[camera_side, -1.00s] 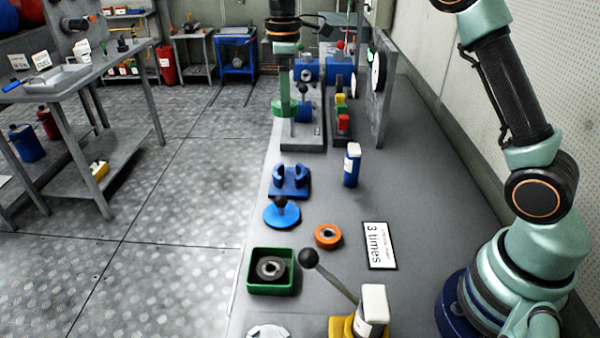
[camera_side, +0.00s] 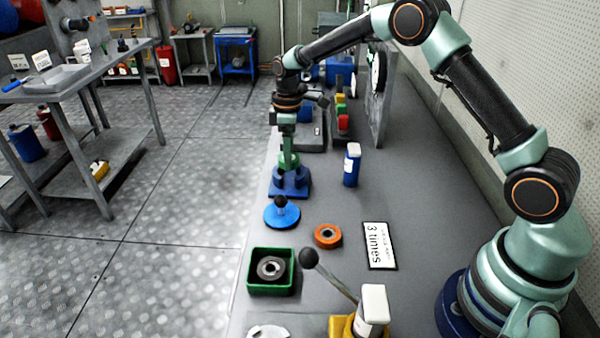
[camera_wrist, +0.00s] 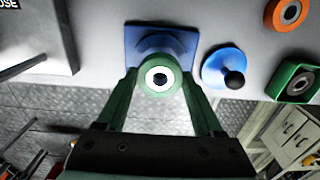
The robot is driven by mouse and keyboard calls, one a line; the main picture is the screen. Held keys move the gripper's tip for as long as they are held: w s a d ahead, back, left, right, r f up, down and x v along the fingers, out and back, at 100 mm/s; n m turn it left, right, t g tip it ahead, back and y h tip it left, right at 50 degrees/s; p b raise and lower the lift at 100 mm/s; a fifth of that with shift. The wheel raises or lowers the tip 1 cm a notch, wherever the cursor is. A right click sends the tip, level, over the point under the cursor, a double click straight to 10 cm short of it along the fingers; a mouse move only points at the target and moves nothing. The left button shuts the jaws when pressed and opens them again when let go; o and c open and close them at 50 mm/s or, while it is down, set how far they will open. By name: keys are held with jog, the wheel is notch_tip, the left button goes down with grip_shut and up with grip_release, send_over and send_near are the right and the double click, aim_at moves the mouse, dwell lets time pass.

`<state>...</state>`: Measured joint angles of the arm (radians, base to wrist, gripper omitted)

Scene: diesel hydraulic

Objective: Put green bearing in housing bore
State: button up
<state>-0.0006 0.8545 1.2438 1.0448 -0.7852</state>
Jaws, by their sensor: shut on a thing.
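My gripper (camera_side: 287,150) is shut on the green bearing (camera_side: 289,161), just above the blue housing (camera_side: 290,188) or at its top. In the wrist view the green bearing (camera_wrist: 147,86), a ring with a pale inner ring and dark centre, sits between the green fingers of my gripper (camera_wrist: 160,82). The blue housing (camera_wrist: 182,42) lies behind it there, and the bearing overlaps its edge. The bore is largely hidden, so I cannot tell whether the bearing touches the housing.
A blue disc with a black knob (camera_side: 281,214) stands just in front of the housing. An orange ring (camera_side: 328,236), a green tray (camera_side: 257,290) and a blue bottle (camera_side: 351,168) are nearby. A black-knobbed lever (camera_side: 330,275) rises at the front.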

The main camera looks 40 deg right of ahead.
aim_at(290, 180)
jog(key=shift+f, duration=2.45)
jog(key=shift+f, duration=0.15)
jog(key=o, duration=1.4)
jog(key=shift+o, duration=0.2)
